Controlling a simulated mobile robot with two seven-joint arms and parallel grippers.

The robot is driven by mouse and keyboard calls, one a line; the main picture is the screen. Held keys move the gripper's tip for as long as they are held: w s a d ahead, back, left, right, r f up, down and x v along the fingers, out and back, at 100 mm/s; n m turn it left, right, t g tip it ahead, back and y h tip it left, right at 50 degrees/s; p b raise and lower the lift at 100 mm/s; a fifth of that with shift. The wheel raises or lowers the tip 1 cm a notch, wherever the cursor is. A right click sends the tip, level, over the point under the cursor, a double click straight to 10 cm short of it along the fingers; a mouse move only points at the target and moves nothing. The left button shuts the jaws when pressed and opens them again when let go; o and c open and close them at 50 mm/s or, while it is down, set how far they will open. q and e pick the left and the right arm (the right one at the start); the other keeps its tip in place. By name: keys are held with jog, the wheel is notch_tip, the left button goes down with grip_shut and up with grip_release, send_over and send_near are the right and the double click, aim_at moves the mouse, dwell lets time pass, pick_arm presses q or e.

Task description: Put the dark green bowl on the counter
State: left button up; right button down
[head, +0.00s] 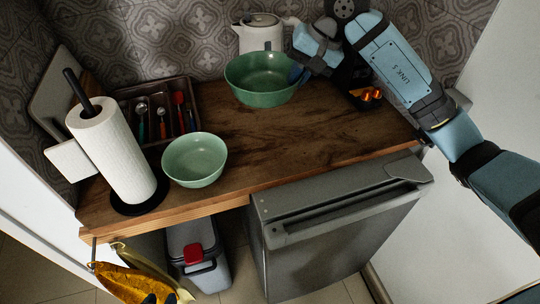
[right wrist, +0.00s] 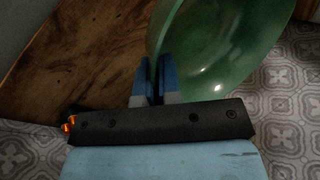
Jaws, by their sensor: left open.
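The dark green bowl (head: 262,98) is at the back of the wooden counter (head: 290,142), in front of the white kettle. My right gripper (head: 298,74) is shut on the bowl's right rim. In the right wrist view, the two blue fingers (right wrist: 155,80) stand on either side of the rim of the bowl (right wrist: 225,50). The bowl is roughly upright; I cannot tell whether its base touches the counter.
A light green bowl (head: 195,160) sits at the counter's front left. A paper towel roll (head: 115,150) and a utensil tray (head: 125,92) stand left. The counter's middle is clear.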

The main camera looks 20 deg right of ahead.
notch_tip(320, 180, down, 16)
jog(key=shift+r+p, duration=0.1)
jog(key=shift+p, duration=0.25)
notch_tip(320, 180, down, 3)
jog(key=shift+f, duration=0.15)
jog(key=shift+f, duration=0.2)
jog(key=c, duration=1.3)
grip_release()
jog(key=shift+r, duration=0.1)
